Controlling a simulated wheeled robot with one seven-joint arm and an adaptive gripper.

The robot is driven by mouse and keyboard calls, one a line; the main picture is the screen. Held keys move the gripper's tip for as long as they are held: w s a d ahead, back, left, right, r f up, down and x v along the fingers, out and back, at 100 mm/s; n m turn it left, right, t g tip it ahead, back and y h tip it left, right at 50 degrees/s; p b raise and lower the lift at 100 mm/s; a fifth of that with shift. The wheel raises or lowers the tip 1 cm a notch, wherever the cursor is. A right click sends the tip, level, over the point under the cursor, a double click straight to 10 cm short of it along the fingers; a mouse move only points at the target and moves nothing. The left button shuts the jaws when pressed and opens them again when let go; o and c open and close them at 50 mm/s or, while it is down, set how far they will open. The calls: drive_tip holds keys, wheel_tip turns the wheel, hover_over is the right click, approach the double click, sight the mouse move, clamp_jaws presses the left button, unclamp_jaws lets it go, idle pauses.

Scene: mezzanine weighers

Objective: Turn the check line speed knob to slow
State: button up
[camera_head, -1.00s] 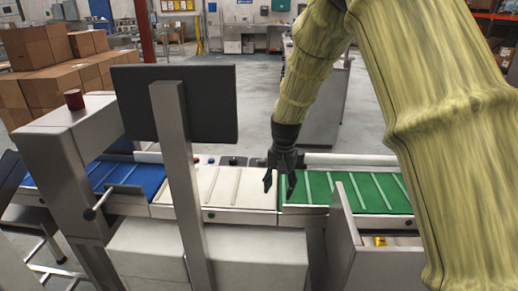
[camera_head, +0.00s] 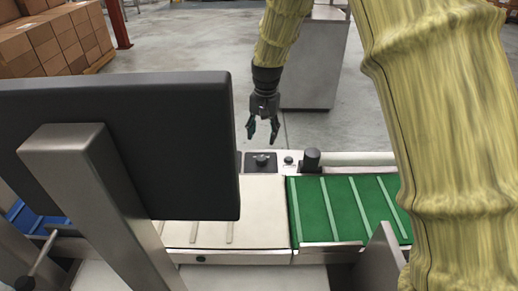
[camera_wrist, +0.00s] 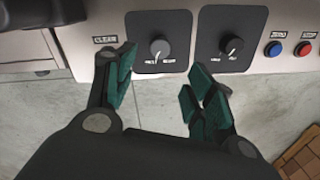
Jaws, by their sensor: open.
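In the wrist view, two black round knobs sit on dark square panels along the white rail: a left knob (camera_wrist: 159,48) with its white mark pointing down, and a right knob (camera_wrist: 232,46) with its mark pointing down and slightly left. The small legends are too blurred to tell which is the check line speed knob. In the head view one knob (camera_head: 261,160) shows at the conveyor's far edge; the other is mostly behind the monitor. My gripper (camera_head: 262,137) is open and empty, just beyond and above that knob, apart from it. Its green-padded fingers (camera_wrist: 160,88) show in the wrist view.
A blue button (camera_wrist: 274,49) and a red button (camera_wrist: 303,48) sit beside the right knob. A black cylinder (camera_head: 312,159) stands on the rail by the green belt (camera_head: 330,205). A large black monitor (camera_head: 120,135) blocks the left.

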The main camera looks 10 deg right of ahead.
sight(261, 158)
drive_tip(key=f, duration=1)
drive_tip(key=shift+a+f, duration=0.15)
drive_tip(key=shift+a, duration=0.1)
drive_tip(key=c, duration=1)
